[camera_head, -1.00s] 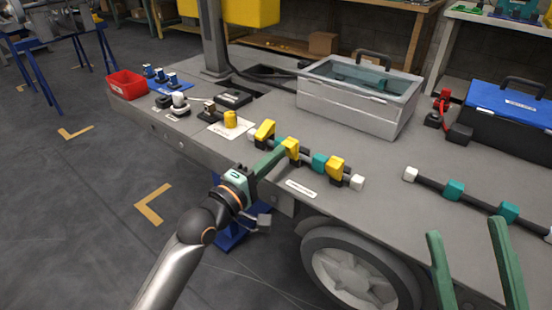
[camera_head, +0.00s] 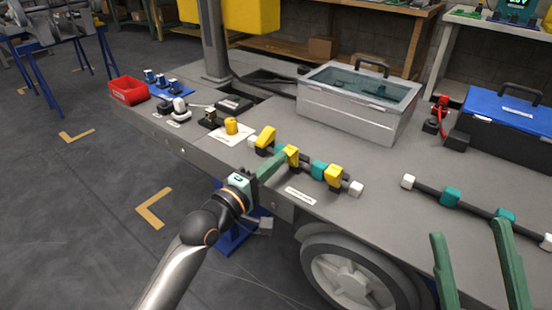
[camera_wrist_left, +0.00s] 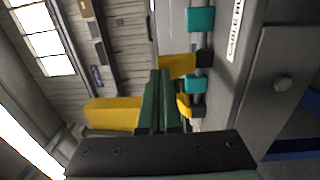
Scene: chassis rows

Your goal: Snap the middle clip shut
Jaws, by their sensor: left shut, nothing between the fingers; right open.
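The cable bar runs along the bed's front edge and carries three yellow clips with teal blocks between them. The middle clip (camera_head: 291,155) is partly behind my left gripper (camera_head: 281,158). My left gripper is shut and empty, its green fingertips right against or beside that clip; I cannot tell if they touch. In the left wrist view the fingers (camera_wrist_left: 157,100) cover part of the middle clip (camera_wrist_left: 184,104), so its lid angle is unclear. The left clip (camera_head: 265,137) looks tilted up. The right clip (camera_head: 334,176) stands above the bar. My right gripper (camera_head: 474,262) is open and empty at lower right.
A second bar with teal blocks (camera_head: 450,196) lies to the right. A grey toolbox (camera_head: 350,113) and a blue-lidded case (camera_head: 510,110) stand behind. A red bin (camera_head: 129,91) and small parts sit at the left. The bed between bars and toolbox is mostly clear.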

